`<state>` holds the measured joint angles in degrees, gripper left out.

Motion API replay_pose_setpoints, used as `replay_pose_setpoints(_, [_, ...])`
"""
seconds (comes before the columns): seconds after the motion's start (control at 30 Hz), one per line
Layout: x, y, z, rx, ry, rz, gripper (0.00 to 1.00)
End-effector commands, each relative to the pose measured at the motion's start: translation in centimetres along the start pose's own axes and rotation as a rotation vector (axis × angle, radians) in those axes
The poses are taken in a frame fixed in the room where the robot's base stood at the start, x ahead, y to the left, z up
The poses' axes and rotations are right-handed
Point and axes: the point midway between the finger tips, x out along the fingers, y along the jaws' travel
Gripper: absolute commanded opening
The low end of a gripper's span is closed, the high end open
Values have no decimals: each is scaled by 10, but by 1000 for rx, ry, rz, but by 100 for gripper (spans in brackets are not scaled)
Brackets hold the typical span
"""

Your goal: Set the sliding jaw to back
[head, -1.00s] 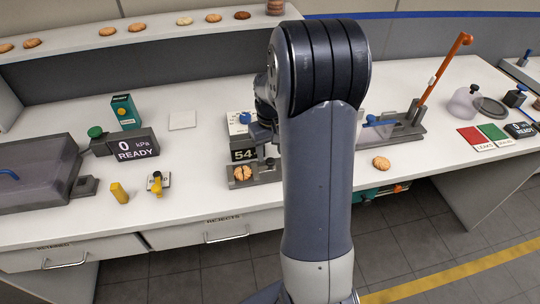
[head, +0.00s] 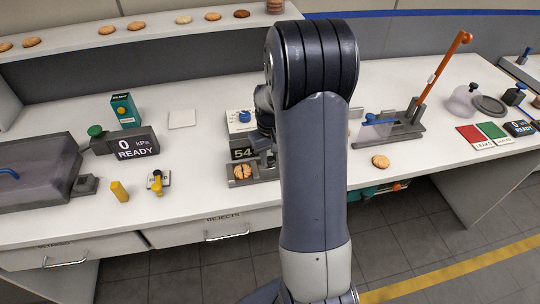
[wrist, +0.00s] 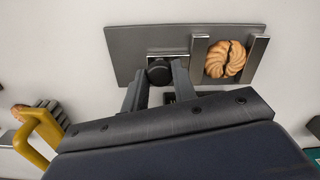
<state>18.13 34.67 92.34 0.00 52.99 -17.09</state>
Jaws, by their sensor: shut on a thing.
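The gauge's grey base (wrist: 123,58) fills the top of the wrist view. A ridged round biscuit (wrist: 225,60) with a dark line across it lies between two upright plates. The sliding jaw (wrist: 198,62) is the plate beside the black knob (wrist: 158,73); the other plate (wrist: 257,62) stands on the biscuit's far side. My gripper (wrist: 158,82) is shut on the knob, one finger on each side. In the head view the biscuit (head: 242,172) sits below the display (head: 242,154) reading 54. My arm hides the base's right part, and the gripper is only partly visible there.
A yellow block (head: 119,191) and a small yellow-handled fixture (head: 157,184) stand left of the gauge. A black READY display (head: 136,149) is farther left. Right of my arm are a loose biscuit (head: 380,161) and a lever press (head: 410,128) with a raised orange handle.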

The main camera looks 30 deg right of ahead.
Motion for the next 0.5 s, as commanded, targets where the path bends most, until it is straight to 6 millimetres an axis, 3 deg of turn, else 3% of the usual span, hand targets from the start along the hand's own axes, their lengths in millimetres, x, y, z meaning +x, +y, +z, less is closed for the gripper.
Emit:
replay_pose_setpoints(0.17, [0, 0, 0, 0, 0, 0, 1])
replay_pose_setpoints(0.5, [0, 5, 1, 2, 1, 0, 0])
